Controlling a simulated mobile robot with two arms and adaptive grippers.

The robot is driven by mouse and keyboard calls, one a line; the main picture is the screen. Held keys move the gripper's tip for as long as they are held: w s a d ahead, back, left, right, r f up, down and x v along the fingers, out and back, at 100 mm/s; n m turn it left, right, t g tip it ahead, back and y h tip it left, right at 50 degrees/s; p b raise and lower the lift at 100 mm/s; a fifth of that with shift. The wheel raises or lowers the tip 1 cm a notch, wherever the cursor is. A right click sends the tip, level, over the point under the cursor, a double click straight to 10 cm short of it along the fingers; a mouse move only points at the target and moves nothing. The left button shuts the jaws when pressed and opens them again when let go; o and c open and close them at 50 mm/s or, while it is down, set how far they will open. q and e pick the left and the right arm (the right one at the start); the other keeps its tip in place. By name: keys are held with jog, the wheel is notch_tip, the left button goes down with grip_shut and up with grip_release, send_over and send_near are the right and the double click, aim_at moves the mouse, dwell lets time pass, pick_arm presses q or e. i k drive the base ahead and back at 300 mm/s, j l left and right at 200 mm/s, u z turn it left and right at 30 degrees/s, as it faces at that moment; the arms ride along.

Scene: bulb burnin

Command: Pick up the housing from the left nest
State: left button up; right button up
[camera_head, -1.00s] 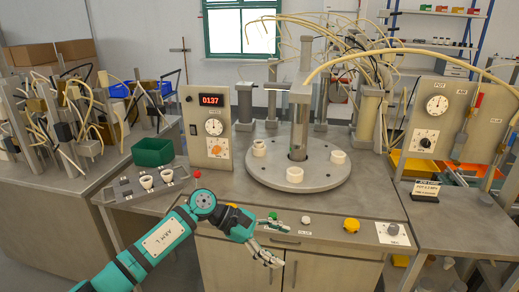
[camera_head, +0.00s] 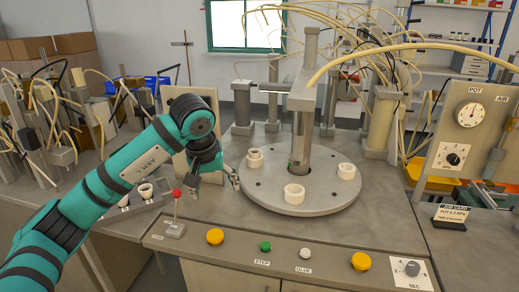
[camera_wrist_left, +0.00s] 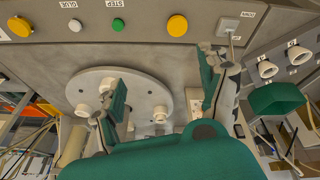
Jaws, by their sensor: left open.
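The dial table (camera_head: 300,203) carries white ring-like nests. The left nest (camera_head: 255,163) holds what looks like a white housing (camera_head: 254,153); the two are hard to tell apart. In the left wrist view a white piece (camera_wrist_left: 160,114) at the dial's right edge seems to be this nest. My left gripper (camera_head: 214,182) is open and empty, left of the dial and apart from the left nest, with its fingers pointing down. My right gripper is not in view.
Other white nests stand at the dial's front (camera_head: 294,193) and right (camera_head: 346,170). A central column (camera_head: 303,125) rises from the dial. A red-knobbed lever (camera_head: 176,193) stands close to my left gripper. White cups (camera_head: 146,192) sit left. Buttons line the front panel.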

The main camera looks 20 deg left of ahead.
aim_at(255, 157)
jog(key=i, duration=1.3)
